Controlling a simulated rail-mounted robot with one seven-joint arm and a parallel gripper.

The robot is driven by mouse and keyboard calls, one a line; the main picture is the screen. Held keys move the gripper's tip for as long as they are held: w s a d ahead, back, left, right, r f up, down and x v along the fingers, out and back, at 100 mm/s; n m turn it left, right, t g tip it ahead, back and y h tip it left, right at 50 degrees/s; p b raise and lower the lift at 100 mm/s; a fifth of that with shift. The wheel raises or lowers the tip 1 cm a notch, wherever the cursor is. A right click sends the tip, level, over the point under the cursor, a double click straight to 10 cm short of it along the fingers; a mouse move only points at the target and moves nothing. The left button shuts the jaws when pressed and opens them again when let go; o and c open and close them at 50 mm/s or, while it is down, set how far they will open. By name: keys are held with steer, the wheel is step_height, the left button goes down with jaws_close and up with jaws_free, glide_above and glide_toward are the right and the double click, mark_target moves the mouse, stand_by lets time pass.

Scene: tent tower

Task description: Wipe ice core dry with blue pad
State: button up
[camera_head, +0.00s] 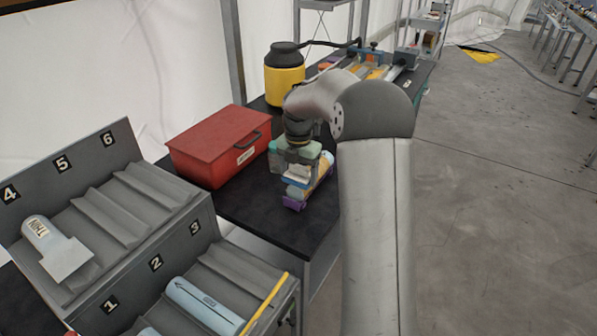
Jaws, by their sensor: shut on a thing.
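My gripper (297,168) is over the black table, pointing down, with pale green parts around its fingers. It is shut on a blue pad (296,182), which shows as a thin blue and white edge below the fingers. Under the pad is a pale ice core (322,184), lying in a cradle with purple ends (293,204). The pad looks to be at or just above the core; I cannot tell if they touch. My arm and gripper hide much of the core and pad.
A red case (218,145) stands left of the gripper. A grey rack with numbered slots (150,262) fills the front left and holds pale blue cores (203,305). A yellow canister (284,80) stands behind. The black table (262,215) is bare in front of the cradle.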

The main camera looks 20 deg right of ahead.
steer(key=shift+f, duration=0.15)
steer(key=shift+w+d+p, duration=0.7)
steer(key=shift+d+p, duration=0.05)
steer(key=shift+d, duration=0.15)
steer(key=shift+w+d+p, duration=0.45)
steer(key=shift+w+d, duration=0.05)
steer(key=shift+d, duration=0.2)
steer(key=shift+w+d+p, duration=0.6)
steer(key=shift+d+p, duration=0.05)
steer(key=shift+d, duration=0.15)
steer(key=shift+w+d+p, duration=0.6)
steer(key=shift+d, duration=0.2)
steer(key=shift+d, duration=0.1)
steer(key=shift+w+d+p, duration=1.2)
steer(key=shift+d+p, duration=0.15)
steer(key=shift+d, duration=0.15)
